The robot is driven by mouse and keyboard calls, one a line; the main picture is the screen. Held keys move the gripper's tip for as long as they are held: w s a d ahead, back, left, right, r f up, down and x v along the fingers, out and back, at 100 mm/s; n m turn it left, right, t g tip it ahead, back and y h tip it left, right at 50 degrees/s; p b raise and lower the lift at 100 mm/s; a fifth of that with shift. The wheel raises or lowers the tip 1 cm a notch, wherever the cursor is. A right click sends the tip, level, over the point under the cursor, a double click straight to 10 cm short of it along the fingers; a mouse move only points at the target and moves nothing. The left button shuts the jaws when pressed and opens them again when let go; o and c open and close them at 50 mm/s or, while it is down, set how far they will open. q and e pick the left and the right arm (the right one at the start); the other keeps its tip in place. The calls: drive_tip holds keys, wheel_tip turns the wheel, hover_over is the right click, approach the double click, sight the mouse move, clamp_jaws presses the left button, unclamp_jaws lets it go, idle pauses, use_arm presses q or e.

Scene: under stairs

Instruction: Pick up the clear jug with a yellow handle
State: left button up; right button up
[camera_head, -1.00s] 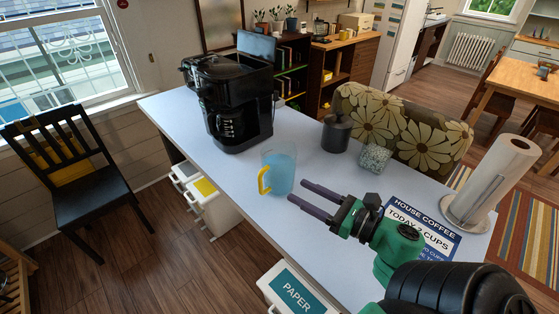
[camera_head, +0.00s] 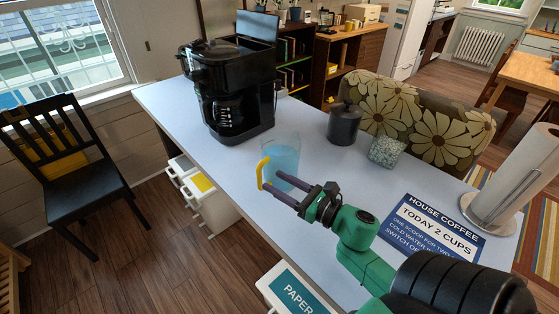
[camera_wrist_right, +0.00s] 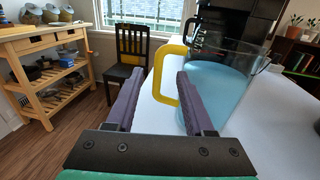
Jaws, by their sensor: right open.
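The clear jug (camera_head: 283,158) with a yellow handle (camera_head: 262,173) stands upright on the pale table (camera_head: 330,215), with blue liquid inside. It also shows in the right wrist view (camera_wrist_right: 222,85), its handle (camera_wrist_right: 168,78) on the left side. My right gripper (camera_head: 286,188) is open at the jug's near side. In the right wrist view the handle stands beyond and between the two fingers (camera_wrist_right: 158,95), in the space between their tips. I cannot tell whether a finger touches the jug. My left gripper is not in view.
A black coffee maker (camera_head: 230,95) stands behind the jug. A dark canister (camera_head: 344,124), a speckled cup (camera_head: 384,151), a blue sign (camera_head: 433,229) and a paper towel roll (camera_head: 515,180) are to the right. The table's left front edge runs close to the jug.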

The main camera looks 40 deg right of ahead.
sight(259, 173)
drive_tip(key=p+x, duration=0.1)
drive_tip(key=x, duration=0.1)
drive_tip(key=p+x, duration=0.1)
drive_tip(key=x, duration=0.1)
drive_tip(key=p+x, duration=0.1)
drive_tip(key=x, duration=0.1)
drive_tip(key=shift+w+a+r, duration=0.15)
drive_tip(key=shift+r, duration=0.15)
drive_tip(key=shift+w+f, duration=0.15)
clamp_jaws()
idle(0.7)
